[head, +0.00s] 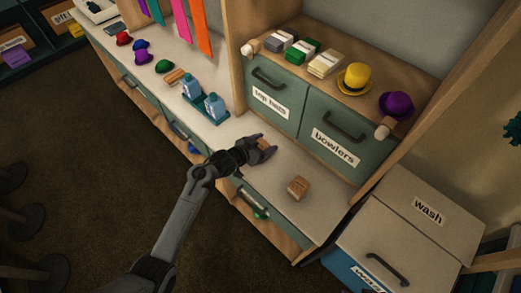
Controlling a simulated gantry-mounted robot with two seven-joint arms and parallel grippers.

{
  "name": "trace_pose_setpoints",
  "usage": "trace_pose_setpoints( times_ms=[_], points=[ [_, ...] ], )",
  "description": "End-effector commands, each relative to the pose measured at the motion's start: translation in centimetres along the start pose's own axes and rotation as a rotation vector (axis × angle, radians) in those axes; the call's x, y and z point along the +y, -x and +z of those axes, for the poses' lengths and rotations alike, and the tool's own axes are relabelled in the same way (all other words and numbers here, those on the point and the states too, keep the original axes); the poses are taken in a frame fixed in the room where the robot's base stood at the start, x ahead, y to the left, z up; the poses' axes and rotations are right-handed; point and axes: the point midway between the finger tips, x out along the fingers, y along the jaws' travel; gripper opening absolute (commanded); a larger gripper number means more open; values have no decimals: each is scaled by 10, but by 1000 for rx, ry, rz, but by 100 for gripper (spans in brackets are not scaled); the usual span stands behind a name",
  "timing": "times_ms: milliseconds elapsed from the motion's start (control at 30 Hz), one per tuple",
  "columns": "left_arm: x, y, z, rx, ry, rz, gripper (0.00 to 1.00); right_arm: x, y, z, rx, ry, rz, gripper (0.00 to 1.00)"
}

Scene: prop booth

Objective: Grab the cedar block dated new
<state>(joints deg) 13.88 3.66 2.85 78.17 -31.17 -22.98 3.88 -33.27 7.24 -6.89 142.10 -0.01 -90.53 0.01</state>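A small brown wooden block (298,187) with dark markings on it rests on the pale counter, right of my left gripper and apart from it. The markings are too small to read, so I cannot tell its date. My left gripper (266,148) is low over the counter, in front of the "top hats" door. Something brown, which looks like a second wooden block, shows between its fingers and is mostly hidden. I cannot tell whether the fingers press on it. My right gripper is not in view.
Two blue bottles stand on a green tray (221,119) left of the gripper. Small colored hats and a brown item (175,76) lie farther left. The green cabinet (310,105) stands behind, with cloths and two hats on top. A "wash" bin (428,212) stands at right.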

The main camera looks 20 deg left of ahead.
Motion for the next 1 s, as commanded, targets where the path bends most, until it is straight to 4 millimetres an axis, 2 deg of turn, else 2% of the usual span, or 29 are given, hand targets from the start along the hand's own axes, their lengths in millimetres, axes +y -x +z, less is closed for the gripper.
trace_pose_setpoints(
  times_ms=[33,200,267,667,833,933,1000],
  points=[
    [0,0,0,0,0,0,61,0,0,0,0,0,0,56],
    [0,0,0,0,0,0,35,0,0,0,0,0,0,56],
    [0,0,0,0,0,0,28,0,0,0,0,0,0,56],
    [0,3,-7,1,-1,0,28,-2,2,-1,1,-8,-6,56],
    [0,9,-23,3,-2,0,28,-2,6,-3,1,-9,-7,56],
    [0,16,-40,4,-3,0,28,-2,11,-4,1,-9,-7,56],
    [14,15,-48,3,-1,4,28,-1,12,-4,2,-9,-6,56]
  ],
)
